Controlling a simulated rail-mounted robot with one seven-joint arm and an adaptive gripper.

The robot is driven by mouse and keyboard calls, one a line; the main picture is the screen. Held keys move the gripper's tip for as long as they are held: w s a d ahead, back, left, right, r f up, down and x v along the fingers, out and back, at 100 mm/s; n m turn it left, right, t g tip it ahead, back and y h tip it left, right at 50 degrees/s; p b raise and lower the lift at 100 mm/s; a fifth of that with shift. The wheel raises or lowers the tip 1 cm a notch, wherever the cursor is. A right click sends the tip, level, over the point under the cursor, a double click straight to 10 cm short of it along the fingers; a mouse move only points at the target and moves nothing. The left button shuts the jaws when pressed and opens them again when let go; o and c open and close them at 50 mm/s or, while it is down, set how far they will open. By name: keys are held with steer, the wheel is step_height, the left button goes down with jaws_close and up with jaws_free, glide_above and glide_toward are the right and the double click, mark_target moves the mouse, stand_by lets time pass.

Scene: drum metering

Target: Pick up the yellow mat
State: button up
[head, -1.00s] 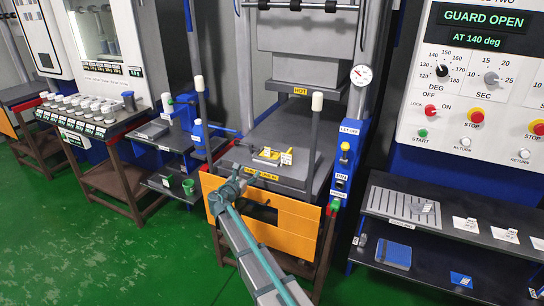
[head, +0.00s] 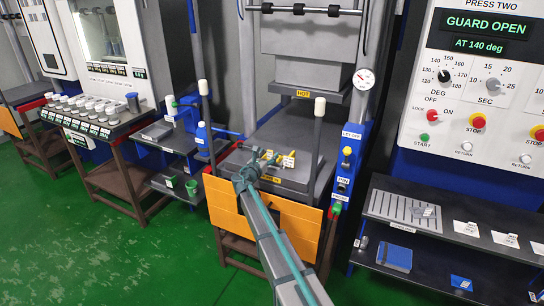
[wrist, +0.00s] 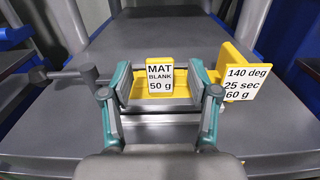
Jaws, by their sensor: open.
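The yellow mat (wrist: 181,99) lies flat on the dark grey press plate, with an upright label reading "MAT BLANK 50 g" (wrist: 160,78). A yellow holder at its right carries a white card reading "140 deg, 25 sec, 60 g" (wrist: 241,83). My gripper (wrist: 160,84) is open, with one teal-padded finger at the left and one at the right of the mat label. In the head view my gripper (head: 254,166) is at the front of the plate and partly covers the mat. I cannot tell whether the fingers touch the mat.
The dark press plate (head: 297,137) extends behind the mat, under the upper platen marked HOT (head: 304,93). A dark rod with a knob (wrist: 87,73) lies left of the mat. A shelf (head: 455,222) stands at right.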

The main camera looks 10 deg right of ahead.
steer(key=shift+x, duration=1.2)
jaws_close()
steer(key=shift+r, duration=0.1)
